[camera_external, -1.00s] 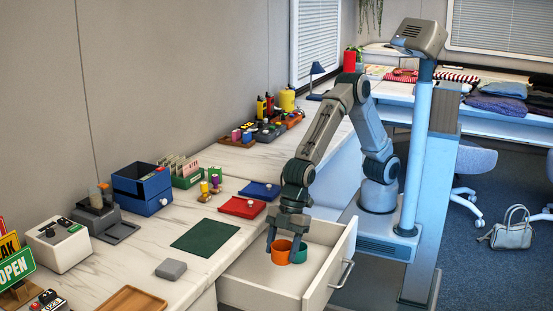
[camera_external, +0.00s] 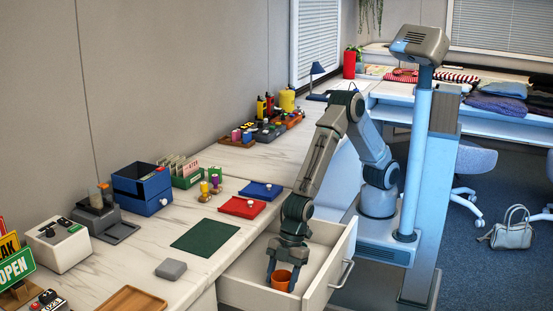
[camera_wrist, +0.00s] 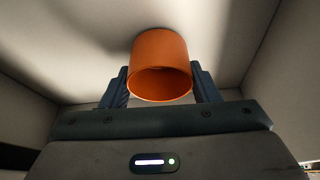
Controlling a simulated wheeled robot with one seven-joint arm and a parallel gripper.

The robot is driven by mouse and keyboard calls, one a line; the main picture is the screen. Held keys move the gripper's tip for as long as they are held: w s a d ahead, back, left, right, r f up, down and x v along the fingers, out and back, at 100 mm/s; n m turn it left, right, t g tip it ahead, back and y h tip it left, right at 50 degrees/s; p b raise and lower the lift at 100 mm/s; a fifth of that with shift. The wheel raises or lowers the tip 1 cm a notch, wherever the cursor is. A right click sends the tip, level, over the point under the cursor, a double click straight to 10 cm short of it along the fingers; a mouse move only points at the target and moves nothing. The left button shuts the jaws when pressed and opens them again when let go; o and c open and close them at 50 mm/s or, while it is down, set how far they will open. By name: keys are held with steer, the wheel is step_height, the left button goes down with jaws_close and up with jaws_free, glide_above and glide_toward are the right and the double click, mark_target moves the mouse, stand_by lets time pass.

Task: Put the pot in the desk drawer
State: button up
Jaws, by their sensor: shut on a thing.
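The orange pot (camera_external: 281,280) is inside the open white desk drawer (camera_external: 320,289), near its front left part. My gripper (camera_external: 282,275) reaches down into the drawer and is shut on the pot, one finger on each side. In the wrist view the orange pot (camera_wrist: 160,52) sits between both fingers, with the pale drawer floor (camera_wrist: 70,35) and walls around it. I cannot tell whether the pot touches the floor. The green pot seen earlier in the drawer does not show now; it may be hidden behind my gripper.
The drawer handle (camera_external: 343,274) sticks out on the right. A dark green mat (camera_external: 206,237), a red tray (camera_external: 242,207), a blue tray (camera_external: 261,190) and a grey box (camera_external: 171,269) lie on the desk beside the drawer. The drawer's right part looks free.

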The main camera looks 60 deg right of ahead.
steer(key=shift+f, duration=0.15)
steer(key=o, duration=1)
steer(key=p+v, duration=0.2)
steer(key=v, duration=1)
steer(key=shift+r, duration=0.25)
